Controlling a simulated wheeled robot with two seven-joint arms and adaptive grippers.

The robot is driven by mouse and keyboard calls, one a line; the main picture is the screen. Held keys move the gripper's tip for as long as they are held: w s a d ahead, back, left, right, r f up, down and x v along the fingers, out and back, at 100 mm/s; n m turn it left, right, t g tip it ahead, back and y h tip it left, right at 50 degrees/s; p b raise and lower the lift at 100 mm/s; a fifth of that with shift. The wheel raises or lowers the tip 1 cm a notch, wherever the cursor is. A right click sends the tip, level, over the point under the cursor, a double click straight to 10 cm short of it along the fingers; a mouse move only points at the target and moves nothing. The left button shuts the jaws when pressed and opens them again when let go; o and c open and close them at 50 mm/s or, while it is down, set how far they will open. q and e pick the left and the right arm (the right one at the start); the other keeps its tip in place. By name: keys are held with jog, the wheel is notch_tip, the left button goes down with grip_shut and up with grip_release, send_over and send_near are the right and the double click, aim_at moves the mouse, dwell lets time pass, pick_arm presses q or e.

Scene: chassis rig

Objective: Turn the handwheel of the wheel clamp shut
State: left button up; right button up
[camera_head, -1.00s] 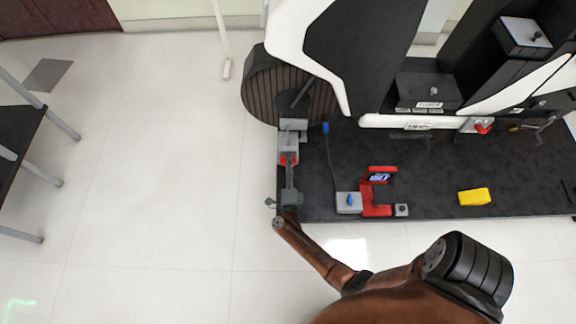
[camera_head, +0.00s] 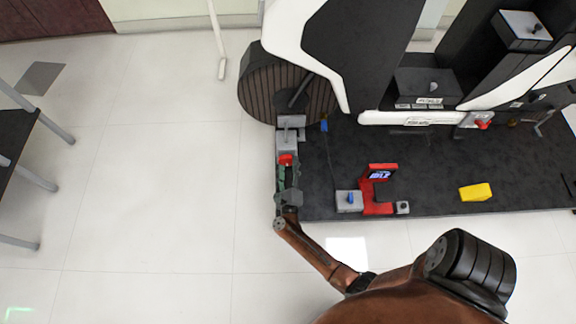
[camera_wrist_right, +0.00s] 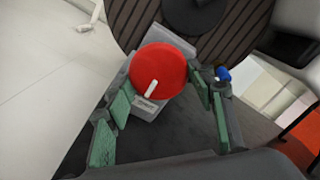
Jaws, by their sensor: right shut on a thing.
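The red round handwheel (camera_head: 285,159) is on the near end of the grey wheel clamp (camera_head: 287,140), at the left edge of the dark platform. In the right wrist view the handwheel (camera_wrist_right: 160,65) is a red disc with a short white mark pointing down and slightly left, in front of the clamp's labelled grey block (camera_wrist_right: 147,106). My right gripper (camera_head: 286,168) is at the handwheel. Its green-padded fingers (camera_wrist_right: 160,82) are on either side of the red rim, shut on it. My left gripper is not in view.
A large dark ribbed wheel (camera_head: 262,92) stands behind the clamp. On the platform (camera_head: 430,165) are a grey box with a blue knob (camera_head: 349,200), a red stand with a small screen (camera_head: 378,190) and a yellow block (camera_head: 476,192).

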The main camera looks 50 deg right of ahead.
jog(key=shift+s+a+f+m, duration=0.1)
jog(key=shift+f+m, duration=0.1)
jog(key=shift+m, duration=0.1)
jog(key=o, duration=0.9)
jog(key=shift+o, duration=1.3)
jog(key=shift+r, duration=0.15)
